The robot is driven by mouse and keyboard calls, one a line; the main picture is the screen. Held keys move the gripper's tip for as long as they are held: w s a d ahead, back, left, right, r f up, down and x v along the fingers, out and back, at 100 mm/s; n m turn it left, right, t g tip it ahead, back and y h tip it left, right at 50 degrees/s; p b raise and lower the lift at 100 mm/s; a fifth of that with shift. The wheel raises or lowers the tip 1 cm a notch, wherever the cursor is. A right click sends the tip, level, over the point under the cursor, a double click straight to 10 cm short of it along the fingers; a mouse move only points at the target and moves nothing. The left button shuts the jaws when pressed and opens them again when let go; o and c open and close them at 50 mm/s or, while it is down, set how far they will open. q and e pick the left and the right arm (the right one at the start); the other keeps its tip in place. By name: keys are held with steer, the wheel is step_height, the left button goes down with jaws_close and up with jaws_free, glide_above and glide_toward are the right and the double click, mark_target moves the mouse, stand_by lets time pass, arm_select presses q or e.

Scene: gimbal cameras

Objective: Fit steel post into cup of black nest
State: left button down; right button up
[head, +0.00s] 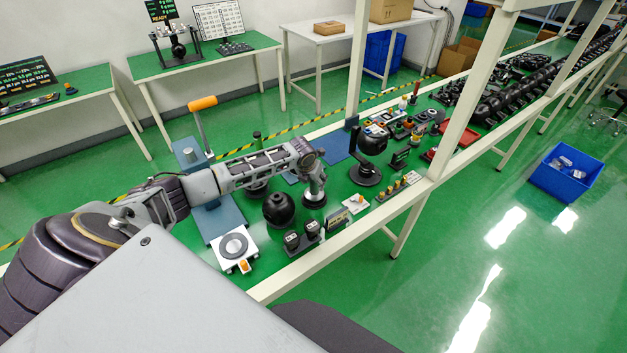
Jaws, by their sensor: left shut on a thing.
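My left arm comes in from the left and reaches over the green bench. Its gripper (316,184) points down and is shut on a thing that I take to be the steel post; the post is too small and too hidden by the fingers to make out. A dark round base (314,200), possibly the black nest, sits directly below the gripper. Its cup is hidden, and I cannot tell whether the post touches it. My right gripper is not in view.
A black sphere-like part (279,208) stands left of the gripper. A white plate with a grey disc (236,246) lies nearer. Small black blocks (302,236) stand in front. A black stand (365,174) is at right. A bench frame post (466,90) rises beyond.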

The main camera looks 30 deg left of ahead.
arm_select(q)
steer(key=shift+w+f, duration=0.1)
steer(key=shift+f, duration=0.3)
steer(key=shift+c, duration=2.1)
jaws_free()
steer(key=shift+o, duration=0.2)
steer(key=shift+f, duration=0.15)
steer(key=v, duration=1.2)
